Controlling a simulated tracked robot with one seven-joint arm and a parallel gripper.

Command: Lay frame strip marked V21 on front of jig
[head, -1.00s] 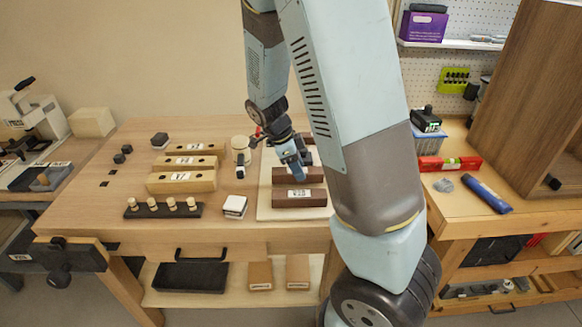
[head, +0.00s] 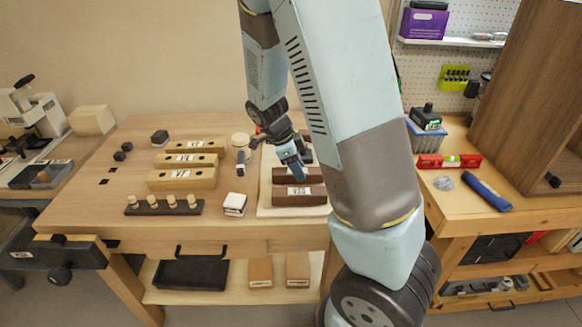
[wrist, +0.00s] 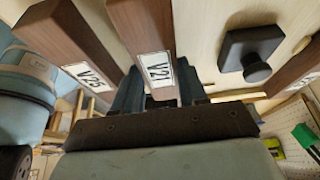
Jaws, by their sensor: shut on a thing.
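The dark brown strip marked V21 (wrist: 148,40) is between my gripper's fingers (wrist: 153,92) in the wrist view. My gripper (head: 297,172) is shut on it near its label. In the head view strip V21 (head: 285,176) lies low over the pale board of the jig (head: 264,208), behind another brown strip. I cannot tell whether it touches the board. That front strip (head: 285,199) shows as V25 (wrist: 68,40) in the wrist view, with a narrow pale gap to V21. My arm hides the jig's right side.
A black knob on a square base (wrist: 250,55) stands on the board near V21, with another brown strip (wrist: 298,75) beyond it. Left of the jig are light wood strips (head: 182,179), a dark peg rack (head: 164,207) and a white block (head: 235,204).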

